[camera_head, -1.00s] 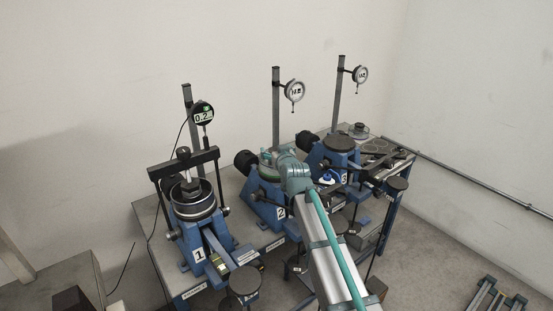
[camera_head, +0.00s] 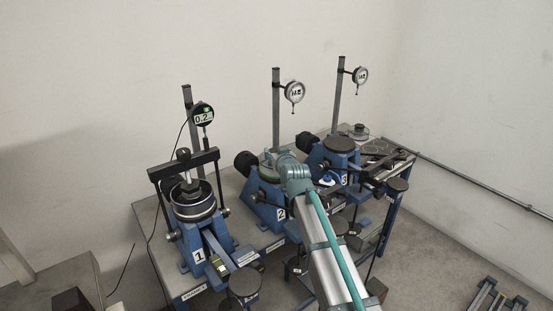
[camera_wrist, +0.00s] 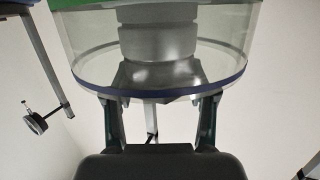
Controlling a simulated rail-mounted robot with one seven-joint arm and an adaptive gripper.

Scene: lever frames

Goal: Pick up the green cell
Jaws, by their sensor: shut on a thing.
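The green cell is a clear-walled cylinder with a green band (camera_wrist: 90,5) and a dark blue lower ring. It fills the top of the wrist view, with grey metal parts inside. My gripper (camera_wrist: 158,105) is shut on it, one finger at each side of its lower edge. In the head view the green cell (camera_head: 267,174) shows at the top of frame 2 (camera_head: 262,203), partly hidden by my wrist. I cannot tell whether it touches the frame below.
Frame 1 (camera_head: 197,246), with a cell under its crossbar, stands to the left. Frame 3 (camera_head: 338,160) stands to the right, its top plate bare. Dial gauges (camera_head: 294,92) hang on posts behind the frames.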

